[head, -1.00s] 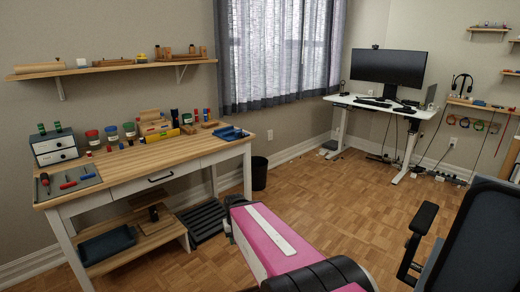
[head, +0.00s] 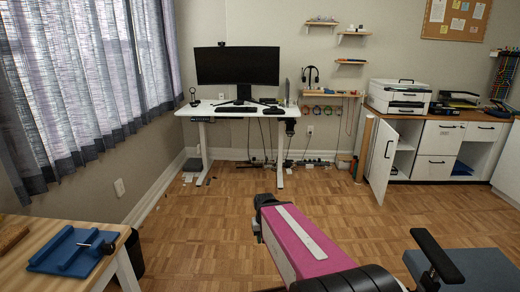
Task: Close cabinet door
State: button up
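A white cabinet (head: 435,142) with a wooden top stands at the right along the back wall. Its left door (head: 381,163) stands swung open toward me, with a dark vertical handle. Behind the door, part of a shelved white compartment shows. A second compartment at the cabinet's right is open too, with something blue inside. A white panel (head: 508,165) shows at the right edge; I cannot tell if it is another door. My pink arm reaches forward at lower centre, far from the cabinet. My gripper's fingers do not show.
An office chair (head: 465,265) stands at lower right, between me and the cabinet. A white standing desk (head: 225,110) with a monitor is at back centre. A wooden workbench (head: 50,240) with a blue tray is at lower left. The wooden floor (head: 330,205) in the middle is clear.

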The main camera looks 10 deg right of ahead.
aim_at(387, 141)
jog(key=i+z, duration=0.45)
jog(key=i+j+z, duration=0.1)
jog(key=i+z, duration=0.3)
jog(key=i+j+z, duration=0.25)
jog(key=z, duration=0.2)
jog(key=i+j+z, duration=0.45)
